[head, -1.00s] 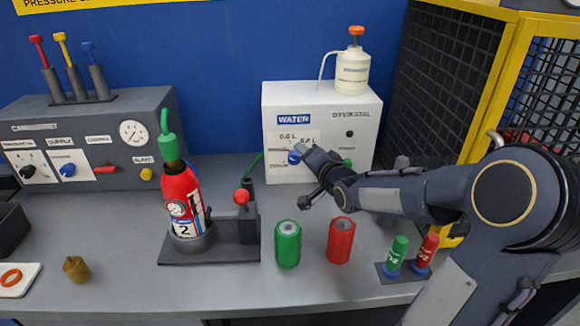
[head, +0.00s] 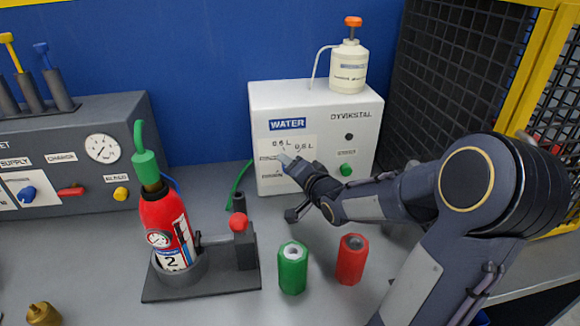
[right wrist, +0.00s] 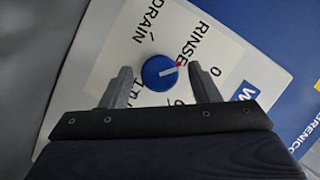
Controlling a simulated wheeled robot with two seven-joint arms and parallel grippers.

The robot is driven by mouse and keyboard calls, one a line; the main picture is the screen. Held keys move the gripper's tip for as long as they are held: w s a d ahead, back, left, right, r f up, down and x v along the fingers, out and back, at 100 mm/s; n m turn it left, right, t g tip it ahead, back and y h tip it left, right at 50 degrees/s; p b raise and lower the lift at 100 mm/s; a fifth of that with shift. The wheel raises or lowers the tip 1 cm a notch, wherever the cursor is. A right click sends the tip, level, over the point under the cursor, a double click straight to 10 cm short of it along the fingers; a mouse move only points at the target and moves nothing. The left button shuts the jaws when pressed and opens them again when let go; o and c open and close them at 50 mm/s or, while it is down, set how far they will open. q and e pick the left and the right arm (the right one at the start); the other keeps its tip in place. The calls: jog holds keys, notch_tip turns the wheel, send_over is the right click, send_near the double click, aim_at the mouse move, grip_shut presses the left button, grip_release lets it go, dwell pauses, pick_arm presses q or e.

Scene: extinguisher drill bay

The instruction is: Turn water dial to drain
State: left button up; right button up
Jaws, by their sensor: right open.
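The white water box (head: 262,115) stands at the back of the bench in the head view. Its blue round dial (right wrist: 160,73) shows in the right wrist view, with a red pointer mark directed between the RINSE and 0 labels. The DRAIN label is farther round, on the other side of RINSE. My right gripper (right wrist: 160,69) is open, with one finger on each side of the dial and a visible gap to both. In the head view my right gripper (head: 288,161) is at the box's front and hides the dial. My left gripper is out of view.
A green button (head: 346,170) is on the box, right of my gripper. A white pump bottle (head: 349,68) stands on top. A red extinguisher (head: 160,215) in a stand, a green cylinder (head: 292,272) and a red cylinder (head: 351,262) are in front. A mesh cage (head: 440,80) is at right.

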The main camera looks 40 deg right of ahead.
jog(key=c, duration=1)
jog(key=shift+o, duration=0.2)
jog(key=shift+w+a+n+g+h+b, duration=0.15)
jog(key=shift+n+g+h+b, duration=0.75)
jog(key=shift+n+b, duration=2.05)
jog(key=shift+a+n+g+h+b, duration=0.15)
jog(key=shift+n+g+h+b, duration=0.65)
jog(key=shift+b, duration=4.1)
jog(key=shift+w+a+n+g+h+b, duration=0.15)
jog(key=shift+n+g+h+b, duration=0.35)
jog(key=shift+n+h+b, duration=2.35)
jog(key=shift+m+y+b, duration=0.7)
jog(key=shift+y+b, duration=0.45)
jog(key=shift+b, duration=0.05)
jog(key=shift+r, duration=0.1)
jog(key=o, duration=1)
jog(key=shift+c, duration=0.2)
